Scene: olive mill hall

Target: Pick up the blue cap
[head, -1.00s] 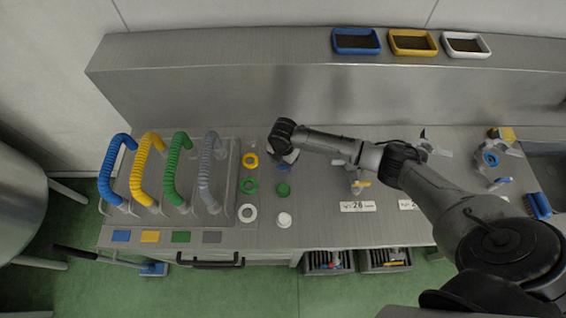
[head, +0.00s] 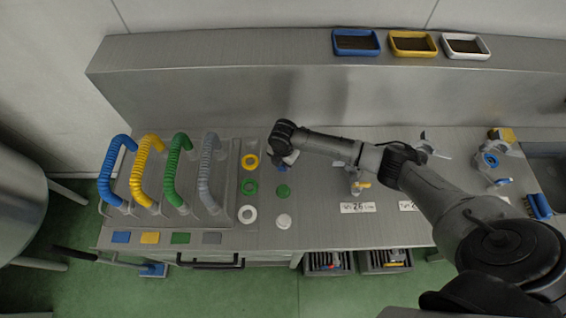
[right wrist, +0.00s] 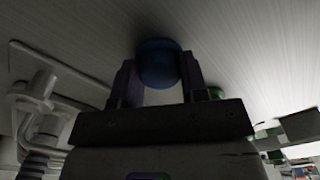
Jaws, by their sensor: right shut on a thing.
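The blue cap (right wrist: 159,63) shows in the right wrist view between the two fingers of my right gripper (right wrist: 158,80), which is shut on it. In the head view the right gripper (head: 284,161) is over the steel bench, behind the green cap, and mostly hides the blue cap (head: 281,168). I cannot tell whether the cap touches the bench. My left gripper is not in view.
A green cap (head: 283,191) and a white cap (head: 284,221) lie in front of the gripper. Yellow (head: 250,161), green (head: 249,186) and white (head: 247,214) rings lie to the left, beside the rack with coloured hoses (head: 166,171). Number plates (head: 357,207) lie to the right.

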